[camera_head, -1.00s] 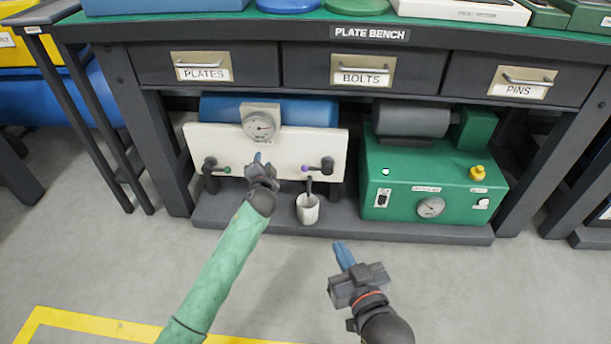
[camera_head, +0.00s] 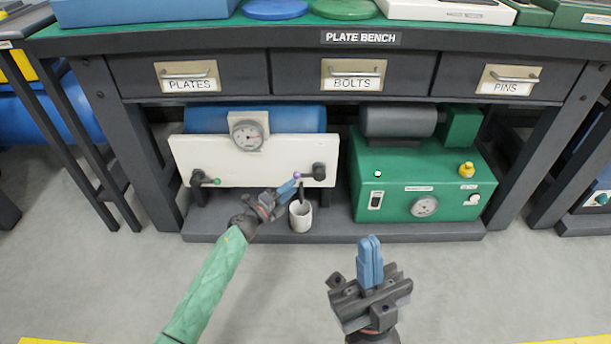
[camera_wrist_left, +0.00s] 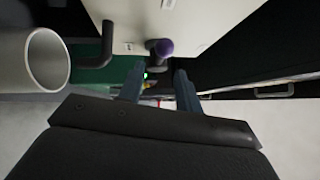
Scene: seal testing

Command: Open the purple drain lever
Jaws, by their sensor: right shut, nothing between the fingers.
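The purple drain lever shows as a small purple knob (camera_head: 296,175) at the right part of the white panel (camera_head: 250,158), beside a dark pipe fitting (camera_head: 318,171). My left gripper (camera_head: 291,187) is at the panel's lower right, with its blue fingertips close to the knob. In the left wrist view the two fingers (camera_wrist_left: 158,86) are apart, with nothing gripped between them. The purple knob (camera_wrist_left: 165,47) appears just beyond the fingertips; contact cannot be told. My right gripper (camera_head: 370,262) is shut and empty in front of the bench, pointing up in the picture.
A white cup (camera_head: 301,216) stands on the lower shelf close to my left gripper; it also shows in the left wrist view (camera_wrist_left: 30,62). A green-knobbed valve (camera_head: 216,181) is at the panel's left. A green machine (camera_head: 420,185) stands to the right. The floor in front is clear.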

